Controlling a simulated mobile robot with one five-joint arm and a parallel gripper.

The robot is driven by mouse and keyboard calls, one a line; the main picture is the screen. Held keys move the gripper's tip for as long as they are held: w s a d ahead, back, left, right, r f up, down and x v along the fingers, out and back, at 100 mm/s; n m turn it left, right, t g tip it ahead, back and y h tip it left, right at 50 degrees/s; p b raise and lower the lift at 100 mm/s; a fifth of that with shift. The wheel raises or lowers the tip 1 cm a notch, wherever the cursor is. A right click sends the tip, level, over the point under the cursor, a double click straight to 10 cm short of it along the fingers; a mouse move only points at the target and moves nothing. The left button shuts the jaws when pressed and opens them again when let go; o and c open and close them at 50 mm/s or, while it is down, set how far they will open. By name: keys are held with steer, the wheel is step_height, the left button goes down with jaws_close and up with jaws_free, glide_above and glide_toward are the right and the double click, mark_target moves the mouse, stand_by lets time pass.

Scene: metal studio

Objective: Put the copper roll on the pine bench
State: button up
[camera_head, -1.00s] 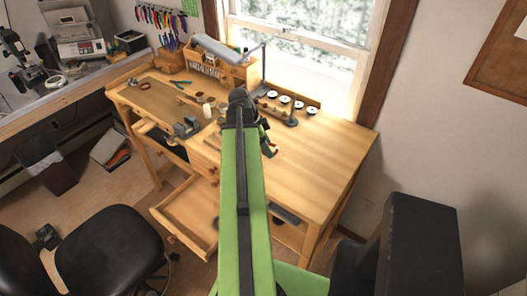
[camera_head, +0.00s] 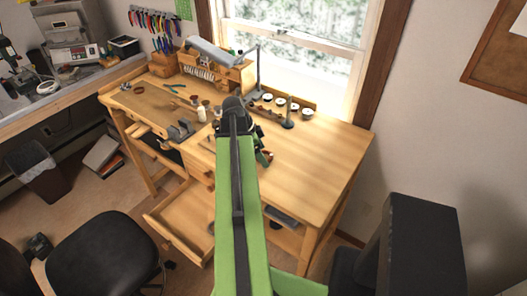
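The pine bench (camera_head: 315,165) stands in the middle under the window, with a drawer (camera_head: 185,220) pulled out at its front. My green arm reaches up the middle of the view. My gripper (camera_head: 264,157) shows just past the arm's dark joint, over the bench top. The arm partly hides it, so its fingers and any hold are unclear.
A wooden organiser (camera_head: 232,76), a lamp (camera_head: 257,75) and several small dishes (camera_head: 293,105) stand along the bench's back. A small vise (camera_head: 180,130) sits near its front edge. A black chair (camera_head: 105,255) stands at lower left. The bench's right part is clear.

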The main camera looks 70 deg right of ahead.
steer(key=p+v, duration=1.1)
steer(key=v, duration=0.1)
steer(key=shift+w+r, duration=0.1)
steer(key=shift+r, duration=0.05)
